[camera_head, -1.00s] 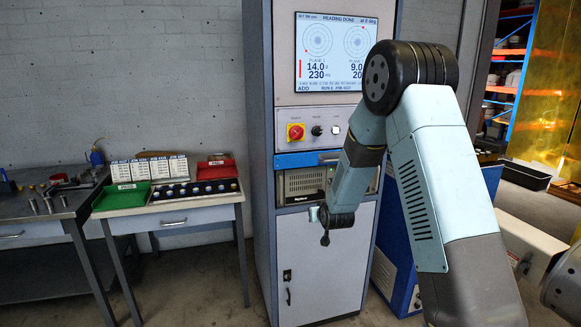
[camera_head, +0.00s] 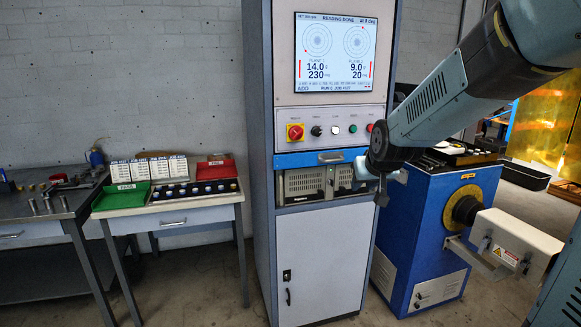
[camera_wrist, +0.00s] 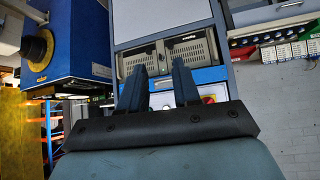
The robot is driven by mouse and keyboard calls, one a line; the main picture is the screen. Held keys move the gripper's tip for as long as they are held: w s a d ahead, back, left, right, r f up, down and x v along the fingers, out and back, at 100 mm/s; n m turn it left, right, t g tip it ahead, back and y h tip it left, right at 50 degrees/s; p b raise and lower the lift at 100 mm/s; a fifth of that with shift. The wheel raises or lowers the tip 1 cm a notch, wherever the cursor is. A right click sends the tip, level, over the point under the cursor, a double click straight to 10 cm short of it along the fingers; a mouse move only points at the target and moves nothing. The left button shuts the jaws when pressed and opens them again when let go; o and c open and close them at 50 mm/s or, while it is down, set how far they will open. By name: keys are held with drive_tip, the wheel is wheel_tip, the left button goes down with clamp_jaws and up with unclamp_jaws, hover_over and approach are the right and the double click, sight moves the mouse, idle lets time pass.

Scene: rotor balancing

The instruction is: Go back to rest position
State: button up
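My gripper (camera_wrist: 158,88) shows in the wrist view with its two dark fingers apart and nothing between them. Beyond the fingers is the grey control cabinet (camera_wrist: 165,20). In the head view my arm comes in from the upper right, and its wrist end hangs in front of the right side of the cabinet (camera_head: 318,235). The fingers are small and dark there, at about the height of the cabinet's vented unit. The gripper touches nothing that I can see.
The blue balancing machine (camera_head: 400,235) stands right of the cabinet, close to my arm. A side table (camera_head: 190,215) with a green bin (camera_head: 122,195), a red bin (camera_head: 216,169) and cards stands left. A metal workbench (camera_head: 40,225) is further left. The floor in front is open.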

drive_tip(key=s+d+r+g, duration=0.1)
drive_tip(key=s+d+r, duration=0.1)
drive_tip(key=s, duration=1.1)
drive_tip(key=s+d+r+m+g, duration=0.1)
drive_tip(key=s+d+r+g, duration=0.1)
drive_tip(key=s, duration=1.1)
drive_tip(key=shift+s+d+r+h, duration=0.2)
drive_tip(key=shift+d+h, duration=0.1)
drive_tip(key=shift+h, duration=0.1)
